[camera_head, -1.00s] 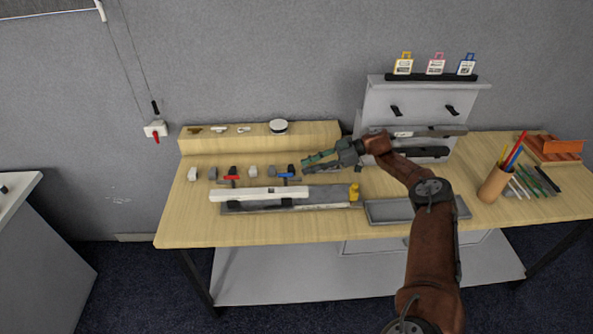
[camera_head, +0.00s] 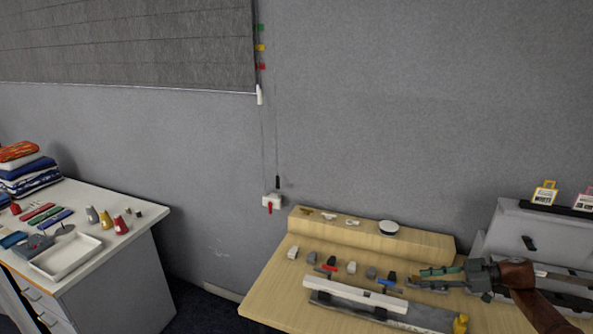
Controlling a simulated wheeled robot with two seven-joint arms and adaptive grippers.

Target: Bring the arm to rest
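My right arm (camera_head: 528,290) comes in from the lower right corner. Its gripper (camera_head: 425,279) is above the right part of the wooden table (camera_head: 268,297), just right of a row of small blocks. Its two fingers, one greenish and one grey, point left with a gap between them. I see nothing held between them. My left arm and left gripper are not in view.
A long white bar (camera_head: 352,295) lies on a grey rail near the table front. A grey stand (camera_head: 525,237) rises behind my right forearm. A wooden step (camera_head: 340,231) runs along the back. A white side table (camera_head: 120,205) with a tray stands left.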

